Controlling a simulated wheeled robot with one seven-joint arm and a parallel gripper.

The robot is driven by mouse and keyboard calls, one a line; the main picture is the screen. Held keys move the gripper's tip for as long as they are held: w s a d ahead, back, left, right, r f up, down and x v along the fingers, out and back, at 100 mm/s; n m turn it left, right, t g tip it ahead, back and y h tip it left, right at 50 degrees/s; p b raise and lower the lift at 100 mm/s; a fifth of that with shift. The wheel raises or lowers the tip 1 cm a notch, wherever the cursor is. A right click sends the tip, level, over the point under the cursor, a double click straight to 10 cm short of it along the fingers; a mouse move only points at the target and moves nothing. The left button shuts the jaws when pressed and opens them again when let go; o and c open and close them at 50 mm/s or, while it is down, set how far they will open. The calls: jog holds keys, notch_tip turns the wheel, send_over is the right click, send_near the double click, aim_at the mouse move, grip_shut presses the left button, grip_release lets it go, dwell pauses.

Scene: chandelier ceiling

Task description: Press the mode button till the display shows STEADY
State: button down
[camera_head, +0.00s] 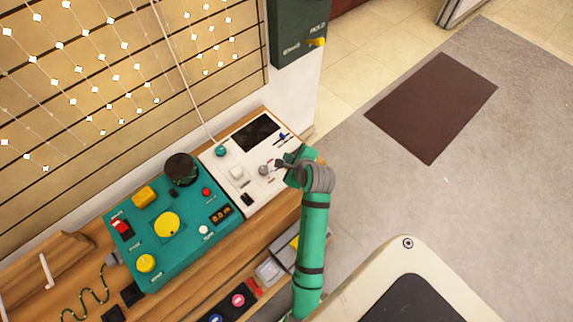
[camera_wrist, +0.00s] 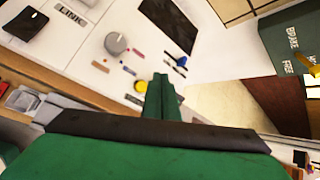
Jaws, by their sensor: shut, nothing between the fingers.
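A white control panel (camera_head: 228,160) lies on the wooden bench and also fills much of the wrist view (camera_wrist: 85,60). Its dark display (camera_head: 255,132) shows no readable text; part of it is in the wrist view (camera_wrist: 170,22). A grey round knob (camera_wrist: 116,44) and a small yellow button (camera_wrist: 139,86) sit on the panel. Labels beside the small controls are too small to read, so I cannot tell which is the mode button. My gripper (camera_head: 284,162) is shut and empty over the panel's right part; its fingertips (camera_wrist: 163,80) point toward the small controls below the display.
A teal console (camera_head: 150,225) with knobs and buttons stands left of the panel. Blue-tipped levers (camera_wrist: 177,63) stand close to my fingertips. A dark green box (camera_head: 297,35) with a yellow handle hangs behind. Open floor with a brown mat (camera_head: 430,110) lies to the right.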

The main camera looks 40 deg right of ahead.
jog(key=shift+f, duration=0.55)
jog(key=shift+s+d+f, duration=0.15)
jog(key=shift+f, duration=0.6)
dwell(0.8)
jog(key=shift+f, duration=0.15)
jog(key=shift+f, duration=0.3)
jog(key=shift+w, duration=0.25)
dwell(0.4)
